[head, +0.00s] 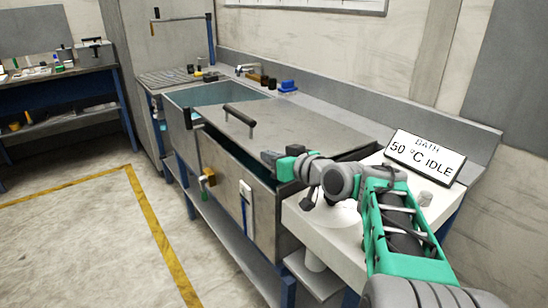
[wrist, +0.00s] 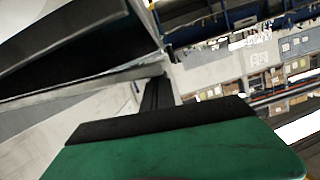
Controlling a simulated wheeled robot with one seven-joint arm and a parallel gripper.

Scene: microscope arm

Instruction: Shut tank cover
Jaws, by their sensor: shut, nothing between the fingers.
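The tank cover (head: 290,122) is a flat grey metal lid with a black bar handle (head: 240,114) near its left end. It sits tilted over the grey tank (head: 224,178), with a dark gap along its front edge. My gripper (head: 268,158) is at the front edge of the cover, towards its right part; its fingers are shut and hold nothing. I cannot tell whether they touch the cover. In the wrist view, the black fingers (wrist: 157,93) end beside a grey metal edge, with a dark surface above it, probably the cover.
A sign (head: 425,157) reading "BATH 50 °C IDLE" stands on the white counter at the right. A workbench (head: 65,80) stands at the far left. The floor in front is clear.

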